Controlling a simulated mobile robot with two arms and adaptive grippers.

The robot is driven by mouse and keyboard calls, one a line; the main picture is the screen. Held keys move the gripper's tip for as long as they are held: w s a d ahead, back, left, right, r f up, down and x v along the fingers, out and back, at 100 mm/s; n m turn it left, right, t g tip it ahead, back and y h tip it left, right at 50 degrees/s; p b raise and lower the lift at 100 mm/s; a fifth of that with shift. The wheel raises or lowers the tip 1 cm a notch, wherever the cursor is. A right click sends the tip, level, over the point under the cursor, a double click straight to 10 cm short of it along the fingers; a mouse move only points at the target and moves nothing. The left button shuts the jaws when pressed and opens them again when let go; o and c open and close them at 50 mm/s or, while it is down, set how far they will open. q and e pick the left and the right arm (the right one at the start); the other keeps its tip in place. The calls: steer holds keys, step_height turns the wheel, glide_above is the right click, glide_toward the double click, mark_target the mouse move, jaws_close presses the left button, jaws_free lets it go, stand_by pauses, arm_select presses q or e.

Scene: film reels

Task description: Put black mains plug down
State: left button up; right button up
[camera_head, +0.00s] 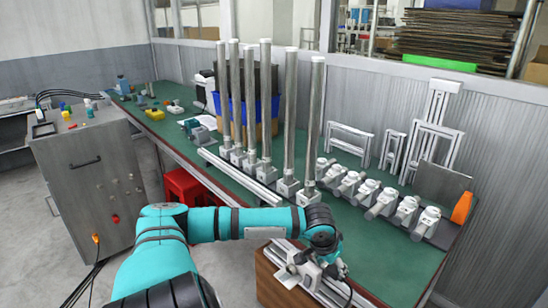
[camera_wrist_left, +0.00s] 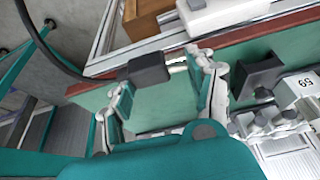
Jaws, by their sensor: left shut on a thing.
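The black mains plug (camera_wrist_left: 149,68) sits between the fingertips of my left gripper (camera_wrist_left: 165,72) in the left wrist view. The gripper is shut on it. A black cable runs from the plug toward the upper left of that view. In the head view my left gripper (camera_head: 325,268) is low in the picture, by the front edge of the green-topped bench (camera_head: 405,262). The plug is hard to make out there. My right gripper is not in view.
A wooden box with metal profiles (camera_head: 283,290) lies close to the gripper. Upright metal tubes (camera_head: 290,120) and a row of grey-white fittings (camera_head: 380,200) stand on the bench. An orange piece (camera_head: 462,208) is at its right end. Bare green bench shows at front right.

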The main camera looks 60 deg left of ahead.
arm_select(q)
steer(key=w+a+r, duration=0.1)
steer(key=a+r, duration=0.1)
glide_above(382, 268)
steer(key=s, duration=0.1)
steer(key=shift+s+d+f+p, duration=0.1)
steer(key=shift+d+f+p, duration=0.1)
steer(key=shift+f, duration=0.25)
steer(key=shift+s+d+f+p, duration=0.1)
steer(key=shift+f+p, duration=0.1)
steer(key=shift+f, duration=0.25)
step_height(382, 268, down, 3)
steer(key=shift+f, duration=0.3)
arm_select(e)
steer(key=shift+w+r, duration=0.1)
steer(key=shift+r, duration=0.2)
arm_select(q)
steer(key=o, duration=1.1)
steer(key=shift+f, duration=0.1)
steer(key=shift+o, duration=0.2)
